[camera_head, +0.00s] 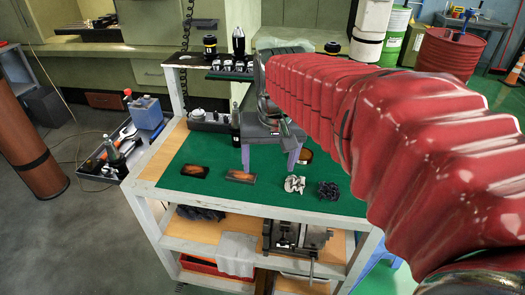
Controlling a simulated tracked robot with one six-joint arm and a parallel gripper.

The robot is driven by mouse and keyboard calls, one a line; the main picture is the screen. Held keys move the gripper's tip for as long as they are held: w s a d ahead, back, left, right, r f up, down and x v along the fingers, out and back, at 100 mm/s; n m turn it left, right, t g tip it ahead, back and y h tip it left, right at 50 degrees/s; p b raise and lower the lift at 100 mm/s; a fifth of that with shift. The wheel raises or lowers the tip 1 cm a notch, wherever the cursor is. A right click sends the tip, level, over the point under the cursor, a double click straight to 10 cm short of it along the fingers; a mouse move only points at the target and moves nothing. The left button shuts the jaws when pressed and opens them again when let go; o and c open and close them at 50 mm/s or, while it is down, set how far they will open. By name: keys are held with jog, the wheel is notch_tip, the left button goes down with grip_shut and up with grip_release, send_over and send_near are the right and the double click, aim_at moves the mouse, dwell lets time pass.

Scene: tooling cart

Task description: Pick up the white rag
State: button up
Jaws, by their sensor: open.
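A small crumpled white rag (294,184) with dark marks lies on the green top (222,208) of the cart, towards its front right. A dark crumpled rag (328,190) lies just to its right. My gripper (269,160) hangs over the green top with its two purple-grey fingers spread apart and nothing seen between them. In the picture it is behind and a little left of the white rag, apart from it. Its height above the top is hard to tell. A pale grey-white cloth (237,253) also drapes over the edge of a lower shelf.
A round tin (306,156) is partly hidden behind my gripper. A raised rack (230,75) holds tool holders at the back. The front strip of the green top is clear.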

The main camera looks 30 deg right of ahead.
jog(key=w+d+f+m+g, duration=0.1)
jog(key=w+d+f+m, duration=0.1)
jog(key=d, duration=0.4)
jog(key=w+d+f+m+g, duration=0.1)
jog(key=w+d+f+m, duration=0.1)
jog(key=w+d, duration=0.3)
jog(key=shift+w+d+f+g+y, duration=0.3)
jog(key=shift+d+f, duration=0.25)
jog(key=shift+d, duration=0.65)
send_over(295, 180)
jog(key=shift+f, duration=4.3)
jog(key=shift+f, duration=2.6)
jog(key=c, duration=1.1)
